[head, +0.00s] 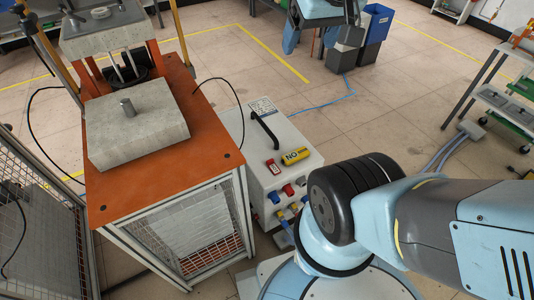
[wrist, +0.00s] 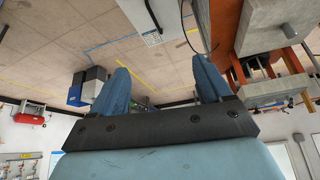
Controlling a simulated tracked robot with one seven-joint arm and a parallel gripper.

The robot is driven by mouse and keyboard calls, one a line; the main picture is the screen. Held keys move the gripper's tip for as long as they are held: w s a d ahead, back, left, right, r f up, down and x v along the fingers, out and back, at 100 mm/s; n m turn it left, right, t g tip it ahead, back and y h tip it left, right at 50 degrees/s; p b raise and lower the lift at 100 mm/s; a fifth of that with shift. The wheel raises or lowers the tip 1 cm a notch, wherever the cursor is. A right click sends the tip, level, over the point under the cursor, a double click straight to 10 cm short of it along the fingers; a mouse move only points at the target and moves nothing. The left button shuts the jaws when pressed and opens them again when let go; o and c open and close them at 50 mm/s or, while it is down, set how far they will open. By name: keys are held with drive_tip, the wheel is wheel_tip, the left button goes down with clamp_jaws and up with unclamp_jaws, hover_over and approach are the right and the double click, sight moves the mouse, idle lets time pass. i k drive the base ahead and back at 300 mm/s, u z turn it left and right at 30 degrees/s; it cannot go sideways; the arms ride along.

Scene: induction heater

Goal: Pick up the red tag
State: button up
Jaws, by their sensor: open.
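A small red tag (head: 272,168) with a pale patch lies on top of the grey-white box (head: 233,122), beside a yellow cylinder (head: 295,156) marked "NO". The tag and the cylinder are close together, behind the row of coloured connectors. My gripper (wrist: 163,84) shows in the wrist view, with its two blue fingers wide apart and nothing between them. That view is upside down, and I cannot make out the tag in it. The head view shows my arm at the lower right, but not my fingers. The gripper is away from the tag.
A black handle (head: 265,130) arches over the box top near the tag. An orange table (head: 205,165) with a grey block (head: 137,122) and a press stands left of the box. Red, blue and yellow connectors (head: 287,190) stick out of the box front. Open tiled floor lies behind.

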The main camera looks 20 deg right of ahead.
sight(274, 168)
drive_tip(key=z, duration=0.1)
drive_tip(key=k, duration=0.5)
drive_tip(key=z, duration=1.55)
drive_tip(key=k, duration=1.15)
drive_tip(key=u, duration=0.3)
drive_tip(key=i, duration=1)
drive_tip(key=u, duration=0.05)
